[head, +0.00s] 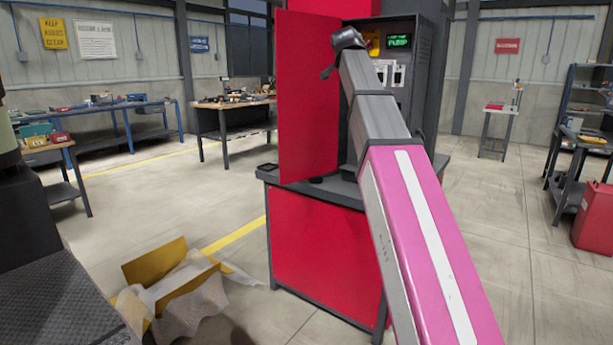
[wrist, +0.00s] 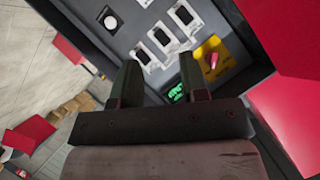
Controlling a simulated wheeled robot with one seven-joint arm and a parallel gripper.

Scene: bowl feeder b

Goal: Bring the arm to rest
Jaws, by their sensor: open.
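My arm reaches from the lower right of the head view up to a red cabinet with a dark control panel (head: 418,75). My gripper (wrist: 162,82) is open in the wrist view, with two dark fingers apart and nothing seen between them. It is in front of the panel; the gap to the panel is hard to judge. The panel carries white-framed switches (wrist: 162,35), a red knob (wrist: 212,60) on a yellow plate and a green-lit display (head: 399,42). In the head view my arm hides part of the panel and the fingers are hard to make out.
The cabinet's red door (head: 308,100) stands open just left of my arm. A red base cabinet (head: 315,245) is below. An opened cardboard box (head: 170,285) with wrapping lies on the floor at the left. Workbenches (head: 232,104) stand behind.

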